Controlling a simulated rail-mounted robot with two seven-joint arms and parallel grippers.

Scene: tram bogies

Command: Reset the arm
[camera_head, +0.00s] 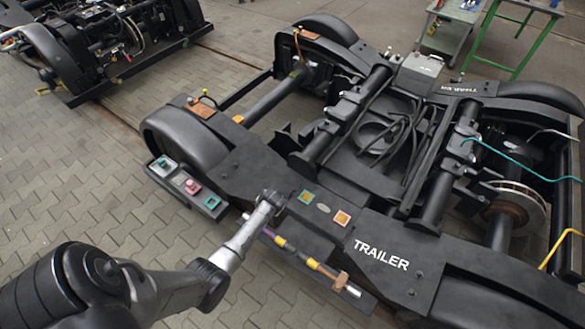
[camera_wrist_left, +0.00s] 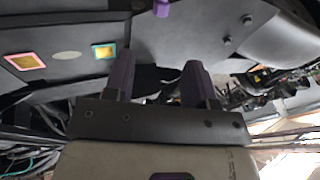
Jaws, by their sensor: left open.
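My left arm (camera_head: 150,290) comes in from the lower left of the head view. Its grey end link (camera_head: 235,250) reaches up to the side beam of the trailer bogie (camera_head: 255,165). In the left wrist view my left gripper (camera_wrist_left: 158,70) has two purple fingers set apart, with nothing between them. A small purple piece (camera_wrist_left: 161,8) shows beyond the fingers at the top edge. The bogie's beam (camera_wrist_left: 45,80) with its pink-edged and yellow squares is at the left there. I cannot make out the fingers in the head view. My right gripper is not in view.
A rod with yellow and purple bands (camera_head: 312,264) runs along the beam's near side. A control box with coloured buttons (camera_head: 189,184) is left of the arm's end. A second bogie (camera_head: 110,45) stands at the back left. Paved floor (camera_head: 70,190) is open at the left.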

